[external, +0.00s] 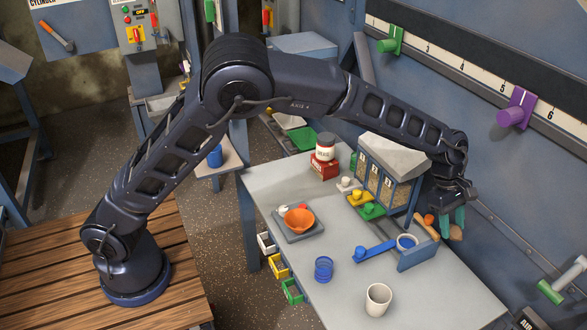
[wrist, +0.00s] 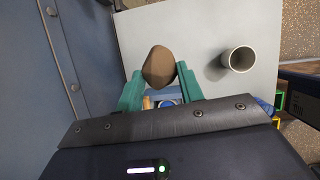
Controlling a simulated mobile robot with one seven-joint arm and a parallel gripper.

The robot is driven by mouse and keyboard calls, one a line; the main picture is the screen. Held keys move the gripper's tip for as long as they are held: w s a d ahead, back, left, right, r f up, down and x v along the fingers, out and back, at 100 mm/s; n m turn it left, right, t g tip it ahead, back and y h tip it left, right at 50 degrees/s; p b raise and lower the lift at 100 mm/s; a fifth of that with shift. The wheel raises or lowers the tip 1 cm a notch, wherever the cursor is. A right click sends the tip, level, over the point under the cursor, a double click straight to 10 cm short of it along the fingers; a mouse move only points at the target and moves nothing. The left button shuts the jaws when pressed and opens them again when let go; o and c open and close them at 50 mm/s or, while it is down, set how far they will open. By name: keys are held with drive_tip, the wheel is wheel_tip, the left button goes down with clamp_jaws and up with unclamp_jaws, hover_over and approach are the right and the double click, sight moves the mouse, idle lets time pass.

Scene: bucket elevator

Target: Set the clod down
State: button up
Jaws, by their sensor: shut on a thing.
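The clod (external: 456,233) is a brown lump at the table's right edge near the wall. In the wrist view the clod (wrist: 158,67) sits between the two green fingertips of my gripper (wrist: 158,84). My gripper also shows in the external view (external: 452,218), pointing down and shut on the clod. The clod is beyond a small wooden piece with an orange knob (external: 429,219). I cannot tell whether the clod touches the table (external: 340,292).
A white cup (external: 378,299) stands at the table's front. The hopper box (external: 390,165) stands behind. The wall is close at right.

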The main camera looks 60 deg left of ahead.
sight(430, 290)
wheel_tip(430, 290, down, 24)
drive_tip(key=shift+r, duration=0.1)
idle(0.6)
drive_tip(key=o, duration=1)
